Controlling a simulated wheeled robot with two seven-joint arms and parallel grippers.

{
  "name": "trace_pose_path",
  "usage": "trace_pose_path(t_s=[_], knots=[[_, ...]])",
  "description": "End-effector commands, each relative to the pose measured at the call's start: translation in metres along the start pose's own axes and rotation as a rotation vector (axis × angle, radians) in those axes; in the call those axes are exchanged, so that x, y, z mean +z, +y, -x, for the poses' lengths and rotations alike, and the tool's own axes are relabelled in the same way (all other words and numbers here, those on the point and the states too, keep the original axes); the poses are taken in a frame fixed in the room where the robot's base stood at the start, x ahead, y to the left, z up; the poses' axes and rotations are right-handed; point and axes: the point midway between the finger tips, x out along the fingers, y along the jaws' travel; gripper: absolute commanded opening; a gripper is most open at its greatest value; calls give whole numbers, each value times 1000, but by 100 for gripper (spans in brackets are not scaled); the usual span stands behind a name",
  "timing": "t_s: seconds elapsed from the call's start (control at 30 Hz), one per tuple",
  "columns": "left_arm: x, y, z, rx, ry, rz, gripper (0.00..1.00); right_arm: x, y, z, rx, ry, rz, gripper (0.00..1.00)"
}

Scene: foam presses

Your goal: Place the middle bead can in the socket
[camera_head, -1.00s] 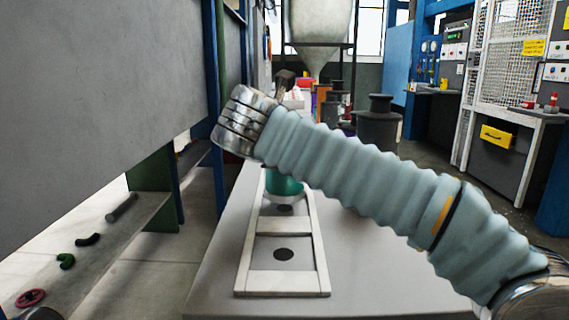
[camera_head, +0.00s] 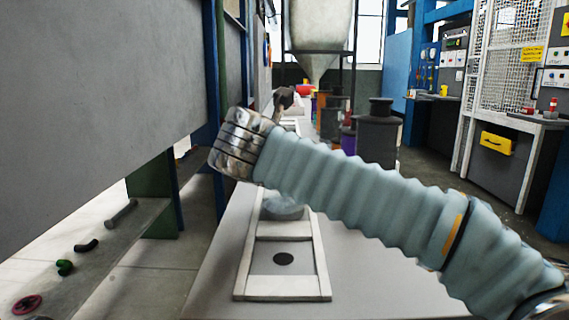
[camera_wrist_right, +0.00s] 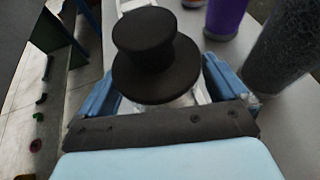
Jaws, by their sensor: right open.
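A can with a black knobbed lid (camera_wrist_right: 147,55) stands between the two blue fingers of my right gripper (camera_wrist_right: 155,100) in the wrist view. The fingers are open, one on each side, and I see no grip on it. Its body is mostly hidden. In the head view a pale, glassy can bottom (camera_head: 283,208) shows below my right arm, at the far part of a white frame (camera_head: 240,270). My arm hides the rest. The near compartment of the frame holds a dark round spot (camera_head: 283,259) and is empty. My left gripper is out of view.
A dark grey can (camera_head: 378,135) and a purple can (camera_head: 348,142) stand behind my right arm; a purple can (camera_wrist_right: 226,18) and a dark speckled can (camera_wrist_right: 288,45) are close right in the wrist view. A grey panel (camera_head: 100,80) fills the left. The table (camera_head: 380,285) is clear at front right.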

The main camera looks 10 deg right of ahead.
Motion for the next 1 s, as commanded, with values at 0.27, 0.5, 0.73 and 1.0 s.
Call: trace_pose_path(t_s=[0.27, 0.5, 0.73, 1.0], knots=[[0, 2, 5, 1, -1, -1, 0, 1, 1, 66, 5, -2, 1, 100], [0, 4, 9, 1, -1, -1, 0, 1, 1, 102, 3, -1, 0, 100], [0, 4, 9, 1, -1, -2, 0, 0, 0, 108, 1, 0, 0, 100], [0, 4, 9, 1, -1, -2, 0, 0, 0, 108, 1, 0, 0, 100]])
